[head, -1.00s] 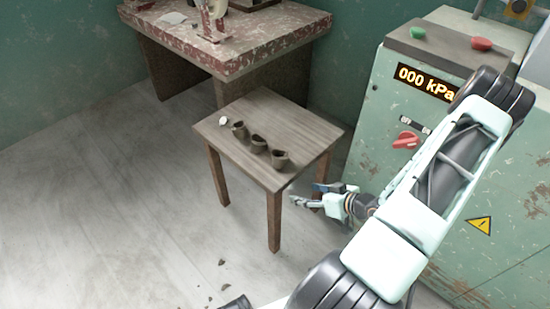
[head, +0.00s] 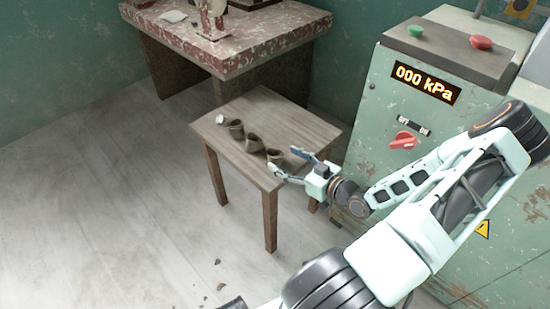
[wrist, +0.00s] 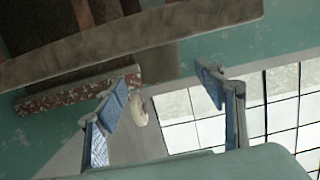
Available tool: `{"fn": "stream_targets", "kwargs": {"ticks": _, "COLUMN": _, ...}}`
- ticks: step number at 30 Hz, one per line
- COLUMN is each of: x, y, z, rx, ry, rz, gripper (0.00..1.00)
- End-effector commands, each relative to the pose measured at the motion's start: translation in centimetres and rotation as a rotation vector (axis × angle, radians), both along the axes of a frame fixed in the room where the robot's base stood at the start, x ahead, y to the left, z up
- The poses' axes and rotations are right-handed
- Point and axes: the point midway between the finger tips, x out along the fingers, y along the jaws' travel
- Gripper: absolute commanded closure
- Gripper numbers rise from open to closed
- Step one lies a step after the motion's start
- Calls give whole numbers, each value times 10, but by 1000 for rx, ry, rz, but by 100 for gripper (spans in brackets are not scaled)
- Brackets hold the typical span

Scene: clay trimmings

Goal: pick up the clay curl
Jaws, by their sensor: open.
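I cannot tell for sure which thing is the clay curl. Small dark flakes lie on the floor, one (head: 221,286) in front of the small wooden table (head: 287,119). On that table stand three brown cup-like pieces, the far one (head: 236,129), the middle one (head: 254,143) and the near one (head: 274,155). A small pale piece (head: 220,119) lies beside the far one. My gripper (head: 283,160) is open at the table's near right edge, its fingertips close to the near brown piece; contact is unclear. In the wrist view its fingers (wrist: 158,85) are apart with nothing visibly held.
A red-speckled workbench (head: 235,60) stands behind the table. A green cabinet (head: 385,140) with a 000 kPa display stands close on the right. The floor to the left is clear. In the wrist view, a pale oval thing (wrist: 138,110) shows beside the left finger.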

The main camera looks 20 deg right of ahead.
Motion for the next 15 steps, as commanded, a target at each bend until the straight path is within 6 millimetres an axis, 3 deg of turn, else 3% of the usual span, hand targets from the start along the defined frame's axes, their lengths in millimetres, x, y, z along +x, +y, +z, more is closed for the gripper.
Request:
{"fn": "stream_targets", "kwargs": {"ticks": 9, "x": 39, "y": 16, "z": -14, "rx": 1, "ry": 0, "rz": 2, "gripper": 36}}
{"fn": "stream_targets", "kwargs": {"ticks": 15, "x": 44, "y": 18, "z": -14, "rx": 1, "ry": 1, "rz": 0, "gripper": 36}}
